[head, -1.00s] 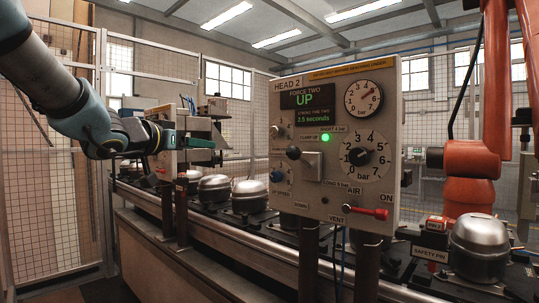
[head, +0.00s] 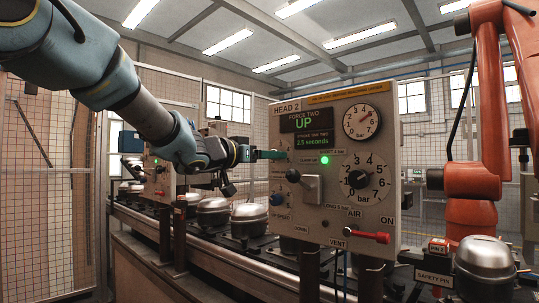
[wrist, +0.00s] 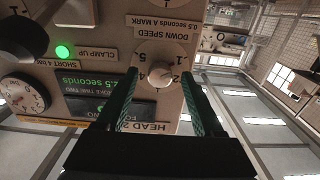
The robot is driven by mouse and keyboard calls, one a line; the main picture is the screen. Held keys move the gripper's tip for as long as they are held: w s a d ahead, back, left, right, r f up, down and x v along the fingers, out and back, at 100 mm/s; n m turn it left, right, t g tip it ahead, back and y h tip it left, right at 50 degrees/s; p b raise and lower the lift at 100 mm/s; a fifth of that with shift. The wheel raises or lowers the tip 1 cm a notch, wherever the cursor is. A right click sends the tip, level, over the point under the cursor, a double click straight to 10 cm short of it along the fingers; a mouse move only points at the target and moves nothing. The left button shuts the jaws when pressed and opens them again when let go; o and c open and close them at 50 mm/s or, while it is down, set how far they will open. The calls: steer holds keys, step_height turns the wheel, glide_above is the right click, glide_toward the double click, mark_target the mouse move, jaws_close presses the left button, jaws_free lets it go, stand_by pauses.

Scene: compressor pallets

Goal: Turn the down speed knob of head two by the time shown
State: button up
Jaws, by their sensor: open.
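The head two panel (head: 330,215) faces me, with a dark screen (head: 307,131) reading "FORCE TWO UP" and "2.5 seconds". My gripper (wrist: 158,72) is open, with one green finger on each side of the knob. I cannot tell whether either finger touches it. In the head view my gripper (head: 281,154) is at the panel's left edge, and its fingers largely hide the knob.
Below are the black-ended lever (head: 293,176) and the blue up speed knob (head: 276,200). To the right are a gauge (head: 362,121), a pressure knob (head: 357,180) and a red valve handle (head: 370,237). A green lamp (head: 324,160) is lit. A conveyor with compressors (head: 250,220) runs behind.

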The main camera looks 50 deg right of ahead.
steer(key=shift+d, duration=0.3)
jaws_close()
stand_by(0.5)
